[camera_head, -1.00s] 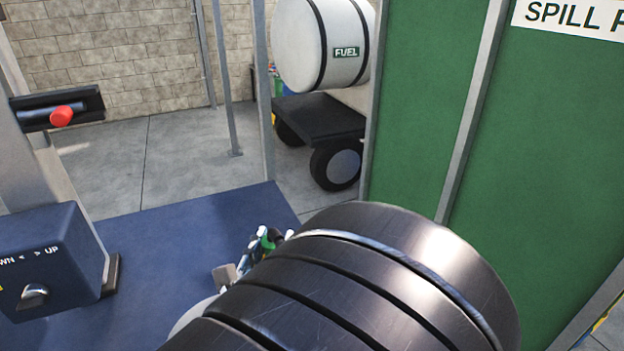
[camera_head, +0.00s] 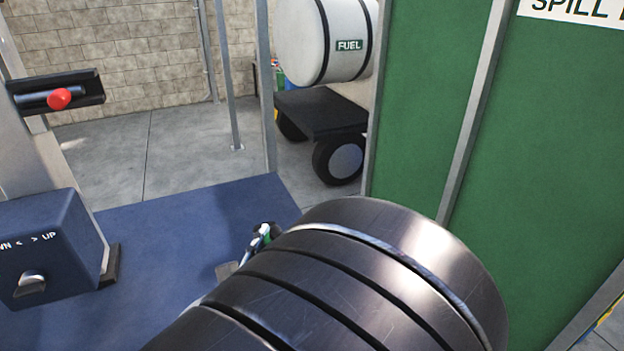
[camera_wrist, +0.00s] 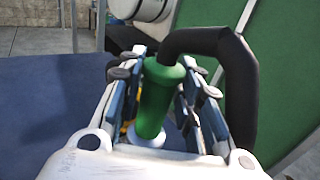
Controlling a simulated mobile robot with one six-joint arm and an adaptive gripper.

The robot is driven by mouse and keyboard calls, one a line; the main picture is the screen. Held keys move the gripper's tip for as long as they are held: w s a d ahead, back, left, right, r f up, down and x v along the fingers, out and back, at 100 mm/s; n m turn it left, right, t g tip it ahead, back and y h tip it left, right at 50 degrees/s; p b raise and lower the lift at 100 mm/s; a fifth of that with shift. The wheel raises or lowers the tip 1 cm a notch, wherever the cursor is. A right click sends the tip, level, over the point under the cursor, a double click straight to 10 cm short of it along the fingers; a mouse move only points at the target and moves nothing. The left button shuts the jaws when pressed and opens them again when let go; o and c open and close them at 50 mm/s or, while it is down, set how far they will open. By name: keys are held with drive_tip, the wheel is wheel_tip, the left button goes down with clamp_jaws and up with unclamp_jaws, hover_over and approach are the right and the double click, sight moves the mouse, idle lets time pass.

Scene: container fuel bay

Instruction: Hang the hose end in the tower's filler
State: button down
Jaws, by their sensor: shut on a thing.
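The hose end is a green cylindrical grip (camera_wrist: 158,95) with a pale ring at its lower end, held upright or nearly so in the wrist view. A black hose (camera_wrist: 238,75) leaves its top and bends down to the right. My gripper (camera_wrist: 164,70) is shut on the green grip, with a finger on each side. In the head view my arm hides most of my gripper (camera_head: 262,240), and only a bit of green and pale parts shows above the blue floor. I cannot make out the tower's filler in either view.
A blue control box marked UP (camera_head: 50,250) stands at the left, below a red knob (camera_head: 59,98) in a black slot. A green panel wall (camera_head: 540,150) rises at the right. A white FUEL tank (camera_head: 345,45) on a wheeled cart stands behind.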

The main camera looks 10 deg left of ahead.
drive_tip(key=shift+f, duration=0.35)
idle(0.4)
drive_tip(key=shift+f+b, duration=1.35)
drive_tip(key=shift+f, duration=0.15)
drive_tip(key=c, duration=1.1)
unclamp_jaws()
wheel_tip(320, 180, up, 10)
drive_tip(key=shift+r, duration=0.1)
